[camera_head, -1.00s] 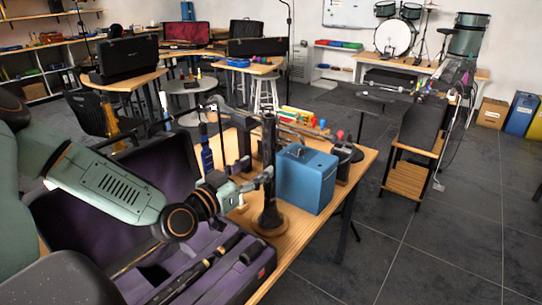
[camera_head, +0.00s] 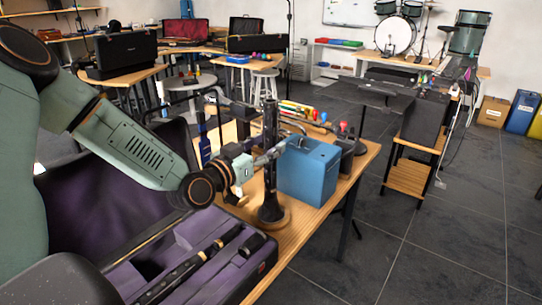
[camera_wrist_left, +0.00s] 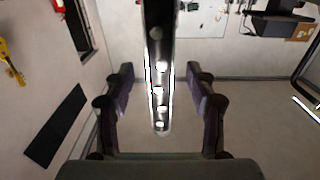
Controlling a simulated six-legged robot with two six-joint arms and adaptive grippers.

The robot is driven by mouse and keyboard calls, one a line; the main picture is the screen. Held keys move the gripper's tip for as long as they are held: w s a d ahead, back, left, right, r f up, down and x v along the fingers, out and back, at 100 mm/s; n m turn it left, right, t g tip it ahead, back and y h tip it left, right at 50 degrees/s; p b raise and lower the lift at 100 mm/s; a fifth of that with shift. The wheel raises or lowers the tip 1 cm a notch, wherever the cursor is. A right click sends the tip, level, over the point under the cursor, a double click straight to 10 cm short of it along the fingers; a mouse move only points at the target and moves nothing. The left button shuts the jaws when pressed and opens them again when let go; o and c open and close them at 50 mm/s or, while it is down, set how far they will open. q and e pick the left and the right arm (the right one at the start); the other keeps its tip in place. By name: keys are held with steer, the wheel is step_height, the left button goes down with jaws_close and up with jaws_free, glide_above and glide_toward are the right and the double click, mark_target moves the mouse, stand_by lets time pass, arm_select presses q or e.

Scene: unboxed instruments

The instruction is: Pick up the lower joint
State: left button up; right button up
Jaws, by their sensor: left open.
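A slim black joint with silver keys, which looks like the lower joint (camera_head: 270,135), stands upright on a flared dark base (camera_head: 271,213) on the wooden table. My left gripper (camera_head: 268,157) is at its upper half, with the fingers reaching toward it from the left. In the left wrist view the joint (camera_wrist_left: 160,60) runs between the two open fingers (camera_wrist_left: 159,85), with a gap on each side. Exact depth is hard to tell. My right gripper is not in view.
A blue box (camera_head: 309,172) stands close to the right of the joint. An open purple-lined case (camera_head: 205,235) with black instrument pieces (camera_head: 180,270) lies at the table's near left. Thin stands and bottles crowd the area behind.

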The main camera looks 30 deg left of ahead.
arm_select(q)
steer(key=shift+w+d, duration=0.2)
steer(key=shift+w, duration=0.6)
steer(key=shift+w+a+b, duration=0.2)
steer(key=shift+w+b, duration=0.05)
steer(key=shift+b, duration=0.1)
steer(key=shift+w+d, duration=0.1)
steer(key=shift+w, duration=0.05)
steer(key=shift+r, duration=0.1)
steer(key=c, duration=0.6)
jaws_close()
